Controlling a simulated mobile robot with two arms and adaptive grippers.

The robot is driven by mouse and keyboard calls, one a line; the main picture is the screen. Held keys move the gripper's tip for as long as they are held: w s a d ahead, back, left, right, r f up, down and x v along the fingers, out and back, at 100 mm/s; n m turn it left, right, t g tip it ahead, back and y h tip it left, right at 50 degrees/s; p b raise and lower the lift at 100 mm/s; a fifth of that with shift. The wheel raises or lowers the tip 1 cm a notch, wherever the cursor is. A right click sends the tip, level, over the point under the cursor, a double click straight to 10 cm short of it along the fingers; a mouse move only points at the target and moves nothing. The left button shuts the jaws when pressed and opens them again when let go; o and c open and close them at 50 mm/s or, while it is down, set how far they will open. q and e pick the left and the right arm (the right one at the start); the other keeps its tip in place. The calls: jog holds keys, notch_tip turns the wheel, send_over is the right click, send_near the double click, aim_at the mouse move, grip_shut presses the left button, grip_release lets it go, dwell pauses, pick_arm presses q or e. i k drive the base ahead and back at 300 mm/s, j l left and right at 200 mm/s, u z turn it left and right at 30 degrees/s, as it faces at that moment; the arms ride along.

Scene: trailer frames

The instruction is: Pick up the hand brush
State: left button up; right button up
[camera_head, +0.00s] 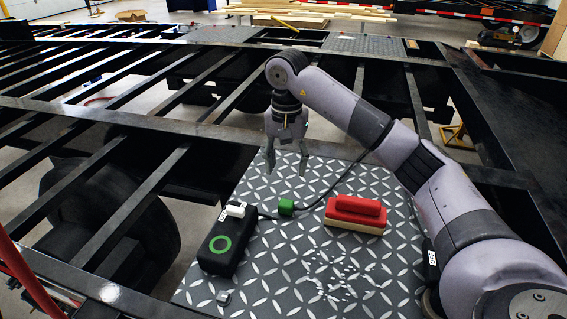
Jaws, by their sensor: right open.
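The hand brush (356,212) has a red top and a pale tan base. It lies flat on the diamond-patterned metal plate (300,262), right of the plate's middle. My right gripper (286,166) points down over the far edge of the plate, behind and to the left of the brush. Its fingers are spread and hold nothing, and it is apart from the brush. My right arm comes in from the right and arches behind the brush, leaving the brush in plain view. My left gripper does not show.
A black box with a green ring (221,243) lies left of the brush, with a white plug (236,209) at its end. Small white bits (343,278) lie scattered in front. Black trailer beams with open gaps surround the plate.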

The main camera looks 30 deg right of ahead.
aim_at(356, 214)
jog(key=k+j, duration=1.05)
jog(key=k, duration=0.25)
